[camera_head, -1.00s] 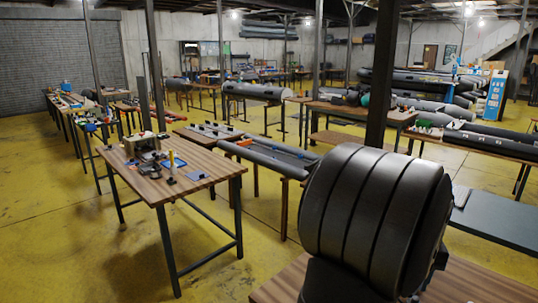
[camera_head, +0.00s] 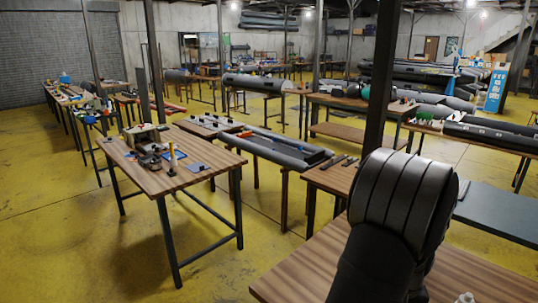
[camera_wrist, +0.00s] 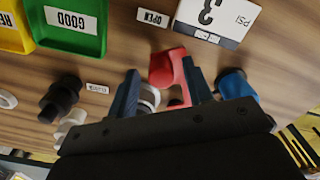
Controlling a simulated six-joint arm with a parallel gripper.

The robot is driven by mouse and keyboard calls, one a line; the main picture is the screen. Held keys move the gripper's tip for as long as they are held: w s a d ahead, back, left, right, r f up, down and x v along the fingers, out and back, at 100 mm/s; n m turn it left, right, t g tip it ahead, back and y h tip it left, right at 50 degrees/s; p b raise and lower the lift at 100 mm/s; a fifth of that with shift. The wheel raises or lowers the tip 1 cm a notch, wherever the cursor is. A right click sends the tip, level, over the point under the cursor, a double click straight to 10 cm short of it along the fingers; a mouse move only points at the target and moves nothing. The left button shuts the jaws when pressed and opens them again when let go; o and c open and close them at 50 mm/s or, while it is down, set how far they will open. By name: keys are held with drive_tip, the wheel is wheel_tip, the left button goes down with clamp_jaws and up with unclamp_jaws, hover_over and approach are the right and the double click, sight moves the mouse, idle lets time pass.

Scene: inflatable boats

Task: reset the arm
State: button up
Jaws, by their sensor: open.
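My gripper (camera_wrist: 160,78) shows in the wrist view with its two dark fingers spread apart. No object is clearly held between them. A red part (camera_wrist: 167,68) lies beyond the fingertips on a wooden tabletop (camera_wrist: 120,60); I cannot tell how far below it is. My thick dark arm link fills the lower right of the head view, and the gripper itself is hidden there.
The wrist view shows a green tray (camera_wrist: 80,42) labelled GOOD, a yellow tray (camera_wrist: 12,28), a white card (camera_wrist: 210,18), black fittings (camera_wrist: 60,97) and a blue part (camera_wrist: 235,84). In the head view, a cluttered wooden table (camera_head: 200,184) stands left; yellow floor (camera_head: 70,220) is open.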

drive_tip(key=shift+s+d+r+n, duration=0.1)
drive_tip(key=shift+d+r+n, duration=0.05)
drive_tip(key=shift+d+n, duration=0.4)
drive_tip(key=o, duration=1.2)
drive_tip(key=shift+c, duration=0.2)
drive_tip(key=w+d+r+n, duration=0.4)
drive_tip(key=r+n, duration=0.1)
drive_tip(key=r, duration=0.3)
drive_tip(key=w+d+r+n, duration=0.4)
drive_tip(key=r+n, duration=0.2)
drive_tip(key=r, duration=0.2)
drive_tip(key=f, duration=1)
drive_tip(key=shift+s+a, duration=0.1)
drive_tip(key=shift+a, duration=0.1)
drive_tip(key=shift+r, duration=0.15)
